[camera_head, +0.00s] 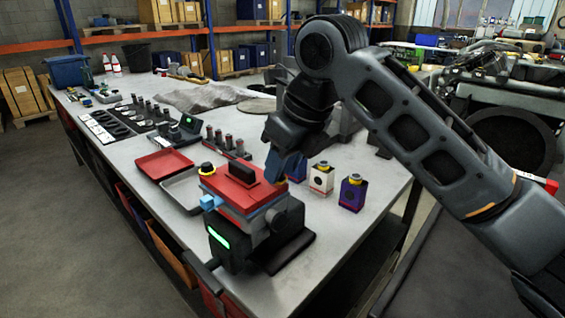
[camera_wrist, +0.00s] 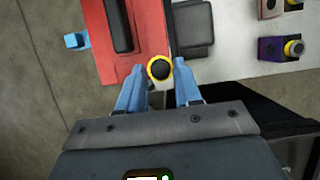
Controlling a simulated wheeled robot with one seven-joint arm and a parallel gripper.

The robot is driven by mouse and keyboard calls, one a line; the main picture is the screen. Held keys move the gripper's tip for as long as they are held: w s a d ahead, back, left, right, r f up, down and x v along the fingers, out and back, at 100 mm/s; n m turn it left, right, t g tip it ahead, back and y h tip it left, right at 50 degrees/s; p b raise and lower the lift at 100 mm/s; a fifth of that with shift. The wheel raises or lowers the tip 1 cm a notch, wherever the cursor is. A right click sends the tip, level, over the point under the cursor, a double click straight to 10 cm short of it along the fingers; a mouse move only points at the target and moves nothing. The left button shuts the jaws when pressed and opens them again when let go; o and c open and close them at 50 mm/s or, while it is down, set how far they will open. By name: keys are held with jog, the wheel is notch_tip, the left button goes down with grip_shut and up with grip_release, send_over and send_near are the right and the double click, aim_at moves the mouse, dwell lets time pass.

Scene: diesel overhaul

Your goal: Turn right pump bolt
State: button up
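The pump has a red top (camera_head: 243,187) on a dark body with a green light, standing at the near end of the bench. A yellow-ringed dark bolt (camera_head: 207,168) is on its left end. The right bolt (camera_wrist: 160,68), also dark with a yellow ring, shows in the wrist view at the end of the red top (camera_wrist: 133,42). My gripper (camera_head: 285,165) is over the right end of the pump, which it mostly hides in the head view. In the wrist view its blue fingers are open, one tip each side of the right bolt, with small gaps.
A white box (camera_head: 321,178) and a purple box (camera_head: 352,192) with yellow caps stand right of the pump; a blue box (camera_head: 297,168) is partly hidden. A red tray (camera_head: 164,163) and a grey tray (camera_head: 182,190) lie left. A blue tab (camera_head: 211,202) sticks out from the pump.

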grip_shut()
jog(key=shift+m, duration=0.3)
